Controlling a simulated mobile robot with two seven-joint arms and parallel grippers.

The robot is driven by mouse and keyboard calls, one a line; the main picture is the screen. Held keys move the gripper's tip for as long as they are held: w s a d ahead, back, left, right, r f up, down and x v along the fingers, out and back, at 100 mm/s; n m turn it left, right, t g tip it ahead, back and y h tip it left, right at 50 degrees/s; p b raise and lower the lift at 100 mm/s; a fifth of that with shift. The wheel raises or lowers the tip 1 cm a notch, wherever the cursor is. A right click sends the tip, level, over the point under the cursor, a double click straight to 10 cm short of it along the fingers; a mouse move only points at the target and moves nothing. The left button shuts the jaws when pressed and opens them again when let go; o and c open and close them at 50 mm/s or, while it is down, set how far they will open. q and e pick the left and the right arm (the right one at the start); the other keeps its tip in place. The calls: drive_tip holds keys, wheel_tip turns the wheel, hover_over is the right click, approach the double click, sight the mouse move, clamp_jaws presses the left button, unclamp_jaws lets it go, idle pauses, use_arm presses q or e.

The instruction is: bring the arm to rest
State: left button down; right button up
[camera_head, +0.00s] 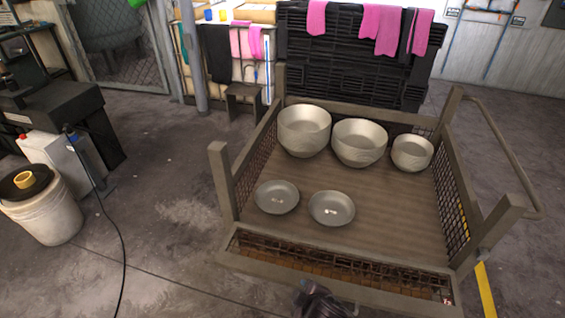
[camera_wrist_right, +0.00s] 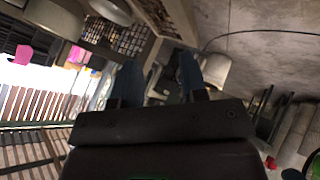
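My right gripper (camera_wrist_right: 158,75) shows in the right wrist view with its two dark fingers apart and nothing between them. A dark part of my arm (camera_head: 322,300) shows at the bottom edge of the head view, in front of the cart. My left gripper is in neither view. The mesh-sided cart (camera_head: 340,277) holds stacked metal bowls at its back: a left stack (camera_head: 304,130), a middle stack (camera_head: 359,143) and a smaller right stack (camera_head: 412,153). Two shallow bowls, one left (camera_head: 277,197) and one right (camera_head: 332,208), lie nearer the front.
A white bucket (camera_head: 45,212) and a pale canister (camera_head: 75,160) stand at the left, near a black cable (camera_head: 118,240).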

drive_tip(key=s+d+r+m+t+y, duration=0.1)
drive_tip(key=s+d+r+m+t, duration=0.25)
drive_tip(key=d+r+m, duration=0.65)
drive_tip(key=s+d+f+m+h+p, duration=0.1)
drive_tip(key=s+d+f+h, duration=0.1)
drive_tip(key=s+d, duration=0.9)
drive_tip(key=shift+s+d+m+g+h+p, duration=0.35)
drive_tip(key=shift+s+d+m+g+h, duration=0.1)
drive_tip(key=shift+s+h, duration=0.55)
drive_tip(key=shift+s+a, duration=0.1)
